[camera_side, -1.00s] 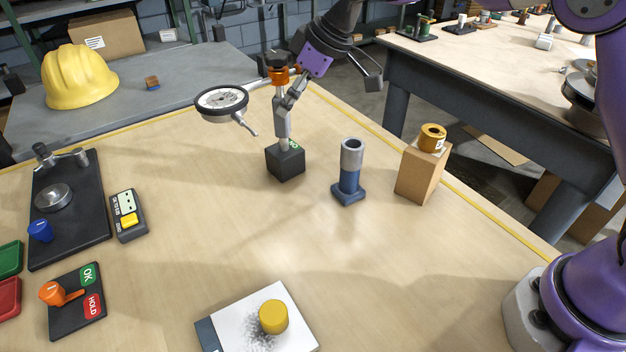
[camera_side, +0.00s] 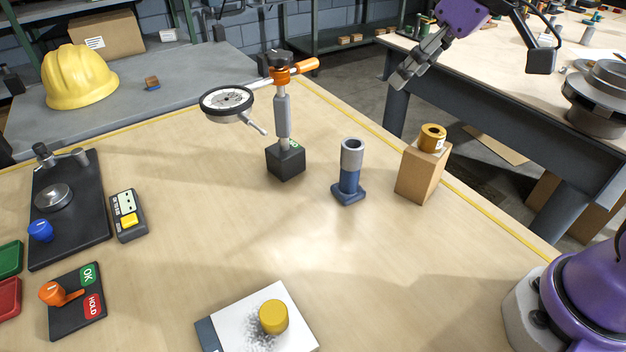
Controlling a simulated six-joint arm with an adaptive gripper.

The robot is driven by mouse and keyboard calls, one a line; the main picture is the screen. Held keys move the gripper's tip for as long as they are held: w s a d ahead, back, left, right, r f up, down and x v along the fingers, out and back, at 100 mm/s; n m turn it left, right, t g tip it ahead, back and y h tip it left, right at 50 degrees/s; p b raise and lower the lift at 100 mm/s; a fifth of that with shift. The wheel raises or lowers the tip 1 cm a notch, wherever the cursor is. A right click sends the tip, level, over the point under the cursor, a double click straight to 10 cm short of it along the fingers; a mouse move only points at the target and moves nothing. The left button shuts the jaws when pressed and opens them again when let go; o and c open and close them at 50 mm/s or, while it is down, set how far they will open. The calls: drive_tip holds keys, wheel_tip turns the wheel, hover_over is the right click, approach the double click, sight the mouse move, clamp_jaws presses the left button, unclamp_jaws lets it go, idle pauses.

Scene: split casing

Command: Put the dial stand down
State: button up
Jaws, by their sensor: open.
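The dial stand (camera_side: 283,116) stands upright on the wooden bench, on its black block base (camera_side: 286,161). Its round dial (camera_side: 227,103) hangs out to the left, and an orange clamp handle (camera_side: 301,68) points right at the top. My gripper (camera_side: 398,84) is open and empty. It is up and to the right of the stand, clearly apart from it, over the bench's far right edge in the picture.
A grey and blue cylinder on a foot (camera_side: 350,172) stands right of the stand. Beside it is a cardboard box (camera_side: 422,170) with a gold ring (camera_side: 432,138) on top. The bench middle is clear.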

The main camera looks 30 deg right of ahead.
drive_tip(key=s+d+f+m+h, duration=0.1)
drive_tip(key=s+d+f, duration=0.1)
drive_tip(key=s+f, duration=0.1)
drive_tip(key=s+d+f+m+h, duration=0.1)
drive_tip(key=s+d+f+m, duration=0.1)
drive_tip(key=s, duration=0.4)
drive_tip(key=shift+s+d+f, duration=0.25)
drive_tip(key=shift+s+f, duration=0.05)
drive_tip(key=shift+f, duration=0.5)
